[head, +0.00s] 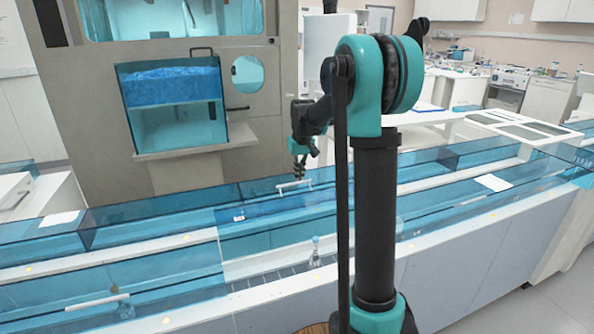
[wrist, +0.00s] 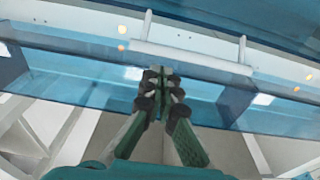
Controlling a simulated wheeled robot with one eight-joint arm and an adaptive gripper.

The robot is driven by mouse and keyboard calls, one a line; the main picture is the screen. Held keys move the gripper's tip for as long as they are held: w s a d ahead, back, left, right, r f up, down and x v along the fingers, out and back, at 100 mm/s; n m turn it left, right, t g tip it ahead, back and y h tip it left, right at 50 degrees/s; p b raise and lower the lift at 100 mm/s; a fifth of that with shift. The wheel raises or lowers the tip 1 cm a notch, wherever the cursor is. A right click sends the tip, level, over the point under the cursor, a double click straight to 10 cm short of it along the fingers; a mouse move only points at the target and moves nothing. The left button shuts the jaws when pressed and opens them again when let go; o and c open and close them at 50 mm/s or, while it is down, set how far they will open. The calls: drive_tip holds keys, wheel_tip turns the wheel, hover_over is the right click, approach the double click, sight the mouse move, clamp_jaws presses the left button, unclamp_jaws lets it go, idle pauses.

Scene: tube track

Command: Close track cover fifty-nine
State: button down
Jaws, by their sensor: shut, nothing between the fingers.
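A clear blue track cover (head: 268,207) with a small white label stands swung back over the middle of the track. Its white bar handle (head: 294,185) is at its upper, far edge, and the track section below it is uncovered. I cannot read the label's number. My gripper (head: 300,175) is shut and empty, pointing down beside the handle. In the wrist view, my gripper (wrist: 155,76) has its fingertips together in front of the blue panel, and the white handle (wrist: 190,58) lies just beyond them. Contact with the handle is not clear.
A small clear bottle (head: 315,250) stands in the uncovered track section. A neighbouring cover at lower left is down, with its white handle (head: 97,302) near the front. A large grey cabinet (head: 160,180) stands behind the track. My arm hides part of the track to the right.

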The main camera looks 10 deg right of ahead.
drive_tip(key=shift+s+d+r, duration=0.1)
drive_tip(key=shift+s+r, duration=0.05)
drive_tip(key=shift+s, duration=0.5)
